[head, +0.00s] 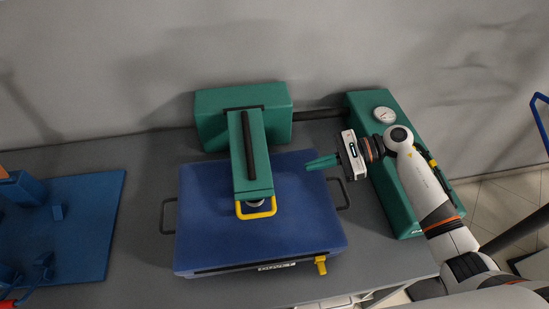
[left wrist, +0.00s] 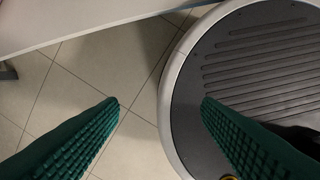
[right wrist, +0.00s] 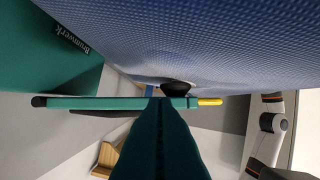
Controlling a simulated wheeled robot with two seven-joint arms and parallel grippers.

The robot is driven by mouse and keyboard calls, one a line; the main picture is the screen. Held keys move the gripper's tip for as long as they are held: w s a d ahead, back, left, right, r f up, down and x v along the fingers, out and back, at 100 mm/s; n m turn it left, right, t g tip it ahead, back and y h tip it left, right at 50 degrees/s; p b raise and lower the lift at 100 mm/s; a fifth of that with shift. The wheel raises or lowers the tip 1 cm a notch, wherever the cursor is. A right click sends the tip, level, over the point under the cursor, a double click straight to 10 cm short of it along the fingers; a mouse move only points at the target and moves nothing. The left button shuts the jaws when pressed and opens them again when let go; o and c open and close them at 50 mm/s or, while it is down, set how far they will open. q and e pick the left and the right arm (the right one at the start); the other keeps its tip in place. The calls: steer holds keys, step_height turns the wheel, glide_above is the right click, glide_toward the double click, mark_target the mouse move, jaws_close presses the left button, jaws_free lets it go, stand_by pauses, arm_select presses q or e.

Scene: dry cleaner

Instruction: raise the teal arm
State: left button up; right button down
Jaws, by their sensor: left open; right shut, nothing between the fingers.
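The teal arm (head: 250,165) reaches forward from a teal housing (head: 213,125) over a blue padded plate (head: 305,220). A yellow handle (head: 262,210) sits at its front end. In the right wrist view, the teal arm (right wrist: 90,103) looks level and close to the blue surface, with a dark knob (right wrist: 176,88) between them and the yellow handle (right wrist: 210,102) at the right. My right gripper (head: 308,166) is shut and empty, pointing at the arm from its right, apparently with a gap. My left gripper (left wrist: 160,103) is open and empty over the floor.
A teal box with a gauge (head: 384,115) stands right of the plate, close to my right arm. Dark side handles (head: 344,194) and a yellow lever (head: 321,265) stick out from the plate. A blue board with parts (head: 95,220) lies at the left of the counter.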

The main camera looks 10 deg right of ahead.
mark_target(278, 182)
steer(key=shift+s+r, duration=0.2)
steer(key=shift+s, duration=0.2)
steer(key=shift+a, duration=0.15)
steer(key=p+x, duration=0.3)
steer(key=x, duration=0.6)
steer(key=shift+w+p, duration=0.15)
steer(key=shift+p, duration=0.2)
steer(key=shift+a+f, duration=0.2)
steer(key=shift+a, duration=0.1)
arm_select(q)
steer(key=s+r, duration=0.1)
steer(key=r, duration=0.1)
steer(key=s+r, duration=0.1)
steer(key=shift+r, duration=0.4)
steer(key=shift+s+f, duration=0.1)
